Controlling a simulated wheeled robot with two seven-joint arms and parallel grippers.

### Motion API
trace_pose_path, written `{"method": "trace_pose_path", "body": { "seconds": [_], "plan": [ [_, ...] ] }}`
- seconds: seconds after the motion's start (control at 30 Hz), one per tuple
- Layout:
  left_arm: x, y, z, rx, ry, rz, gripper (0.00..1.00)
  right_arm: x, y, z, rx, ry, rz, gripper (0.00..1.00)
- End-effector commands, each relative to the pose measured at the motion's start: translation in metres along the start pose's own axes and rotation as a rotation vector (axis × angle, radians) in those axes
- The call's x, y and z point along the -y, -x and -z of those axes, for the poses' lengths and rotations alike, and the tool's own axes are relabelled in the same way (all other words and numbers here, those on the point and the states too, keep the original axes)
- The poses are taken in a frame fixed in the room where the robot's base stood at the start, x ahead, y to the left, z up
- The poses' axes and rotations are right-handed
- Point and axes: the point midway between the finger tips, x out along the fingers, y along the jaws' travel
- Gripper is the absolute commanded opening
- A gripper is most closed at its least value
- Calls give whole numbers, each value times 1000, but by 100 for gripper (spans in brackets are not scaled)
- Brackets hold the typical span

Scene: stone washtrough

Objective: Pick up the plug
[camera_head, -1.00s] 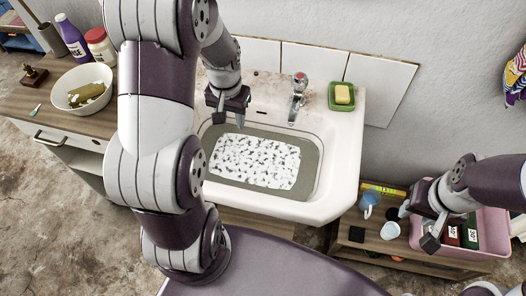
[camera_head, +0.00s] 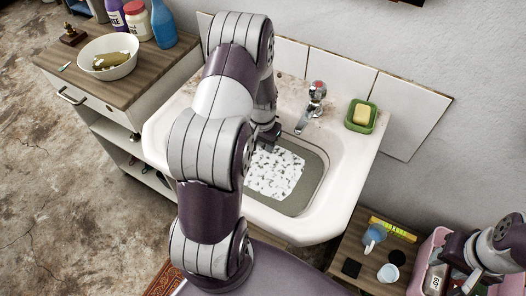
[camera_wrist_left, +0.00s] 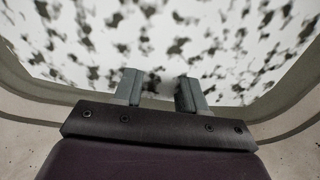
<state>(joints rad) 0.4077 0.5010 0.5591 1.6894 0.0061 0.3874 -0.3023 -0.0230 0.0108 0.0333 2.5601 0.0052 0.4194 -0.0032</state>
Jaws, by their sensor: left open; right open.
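I cannot make out the plug in any view. The white sink (camera_head: 352,190) holds grey water with a white, dark-speckled patch (camera_head: 272,172), which may hide what lies below. My left gripper (camera_head: 268,136) reaches into the basin at the back edge of this patch, partly hidden behind my own arm. In the left wrist view its two fingers (camera_wrist_left: 159,88) stand apart over the speckled patch, with nothing seen between them. My right gripper (camera_head: 458,268) is open beside the pink crate (camera_head: 418,276) at the lower right.
A tap (camera_head: 312,104) rises at the sink's back, beside a green soap dish (camera_head: 349,117) with yellow soap (camera_head: 362,114). A bowl (camera_head: 92,51) and bottles stand at the left.

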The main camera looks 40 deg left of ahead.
Motion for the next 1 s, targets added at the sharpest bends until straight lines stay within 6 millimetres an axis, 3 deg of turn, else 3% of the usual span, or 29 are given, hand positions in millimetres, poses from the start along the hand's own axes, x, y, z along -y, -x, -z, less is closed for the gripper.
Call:
{"method": "trace_pose_path", "body": {
  "seconds": [0.07,0.2,0.57,0.83,1.0],
  "plan": [
    [0,0,0,0,0,0,41,0,0,0,0,0,0,43],
    [0,1,0,-1,0,0,0,0,0,0,0,0,0,43],
    [0,4,1,-2,0,1,0,0,1,0,0,0,0,43],
    [0,43,1,-5,0,2,0,0,6,1,0,0,0,43],
    [-9,66,-34,-2,1,1,0,0,9,1,0,0,0,43]
  ]
}}
